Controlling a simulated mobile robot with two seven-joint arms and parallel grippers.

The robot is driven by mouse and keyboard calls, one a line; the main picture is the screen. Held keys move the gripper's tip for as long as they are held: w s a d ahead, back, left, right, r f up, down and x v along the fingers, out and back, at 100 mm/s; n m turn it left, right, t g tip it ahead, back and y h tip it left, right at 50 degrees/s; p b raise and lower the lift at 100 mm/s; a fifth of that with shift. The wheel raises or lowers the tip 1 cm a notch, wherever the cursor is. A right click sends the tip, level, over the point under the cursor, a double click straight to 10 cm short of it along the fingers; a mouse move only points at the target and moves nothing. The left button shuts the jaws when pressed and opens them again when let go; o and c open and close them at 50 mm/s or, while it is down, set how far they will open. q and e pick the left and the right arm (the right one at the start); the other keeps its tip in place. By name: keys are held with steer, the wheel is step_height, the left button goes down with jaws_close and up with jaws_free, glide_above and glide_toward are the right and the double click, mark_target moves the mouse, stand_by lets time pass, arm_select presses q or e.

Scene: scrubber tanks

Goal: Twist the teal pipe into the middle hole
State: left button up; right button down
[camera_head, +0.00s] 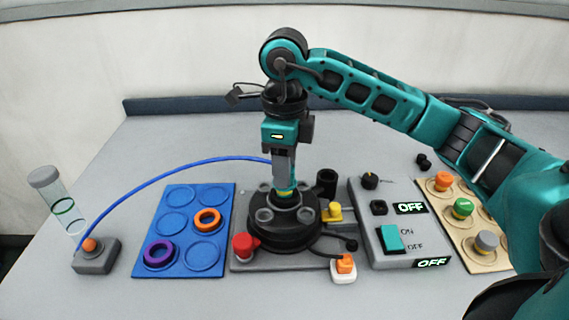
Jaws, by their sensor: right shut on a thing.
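The black round base (284,235) stands near the middle of the table, with several grey-topped sockets around its top. My right gripper (285,180) points straight down over the middle of this base. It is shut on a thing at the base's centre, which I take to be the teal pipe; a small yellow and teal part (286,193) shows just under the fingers. The fingers hide most of the pipe. The middle hole is hidden too, so I cannot tell how deep the pipe sits. My left gripper is not in view.
A blue tray (182,225) with an orange ring (207,220) and a purple ring (160,253) lies left. A blue hose (165,172) arcs from a grey block (96,258). A grey switch box (395,225) and a wooden board (475,240) with knobs stand right.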

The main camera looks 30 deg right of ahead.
steer(key=shift+f, duration=0.2)
steer(key=shift+f+b, duration=0.2)
steer(key=shift+b, duration=0.2)
steer(key=shift+f+b, duration=0.35)
steer(key=shift+f, duration=0.05)
stand_by(0.9)
steer(key=c, duration=0.6)
jaws_free()
steer(key=shift+c, duration=0.2)
steer(key=shift+o, duration=0.3)
